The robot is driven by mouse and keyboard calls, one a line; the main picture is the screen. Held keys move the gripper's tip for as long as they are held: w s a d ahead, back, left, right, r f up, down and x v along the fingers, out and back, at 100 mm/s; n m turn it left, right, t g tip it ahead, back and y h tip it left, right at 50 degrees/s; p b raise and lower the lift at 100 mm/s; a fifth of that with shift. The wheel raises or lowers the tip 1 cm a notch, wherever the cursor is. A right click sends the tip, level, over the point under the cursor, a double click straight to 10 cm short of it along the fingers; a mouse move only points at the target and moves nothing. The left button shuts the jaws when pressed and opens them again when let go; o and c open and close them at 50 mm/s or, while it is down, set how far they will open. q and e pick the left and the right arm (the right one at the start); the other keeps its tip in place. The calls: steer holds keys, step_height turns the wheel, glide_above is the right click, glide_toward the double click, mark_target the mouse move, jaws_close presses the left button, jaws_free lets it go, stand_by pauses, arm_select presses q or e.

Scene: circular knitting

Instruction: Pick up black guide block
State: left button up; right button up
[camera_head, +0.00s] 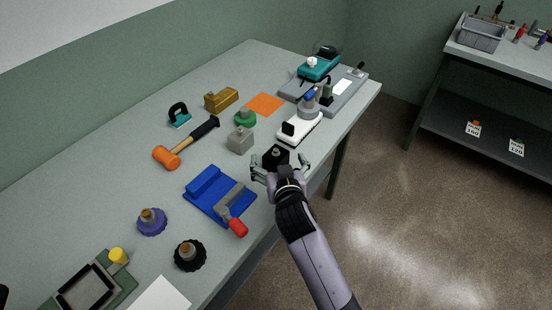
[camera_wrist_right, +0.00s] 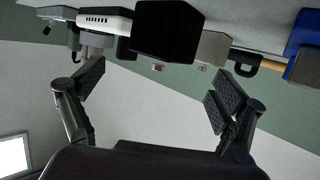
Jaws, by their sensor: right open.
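The black guide block (camera_head: 275,158) sits near the front edge of the table, with a small metal knob on it. It also shows as a dark box in the right wrist view (camera_wrist_right: 165,34). My right gripper (camera_head: 280,168) is open, with one finger on each side near the block. In the right wrist view my open right gripper (camera_wrist_right: 155,92) has the block just beyond its fingertips, roughly centred between them. I see no contact with the block.
A white device (camera_head: 300,129) stands close behind the block, and a grey weight (camera_head: 240,141) stands to its left. A blue fixture (camera_head: 206,189) with a red-handled tool (camera_head: 238,228) lies nearer. An orange mallet (camera_head: 168,157) and an orange sheet (camera_head: 265,104) lie farther left and back.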

mark_target(276, 152)
steer(key=shift+r+p+x, duration=0.15)
steer(key=shift+p+x, duration=0.05)
steer(key=shift+x, duration=0.95)
steer(key=shift+r+p+x, duration=0.2)
steer(key=shift+x, duration=1)
steer(key=shift+w, duration=0.1)
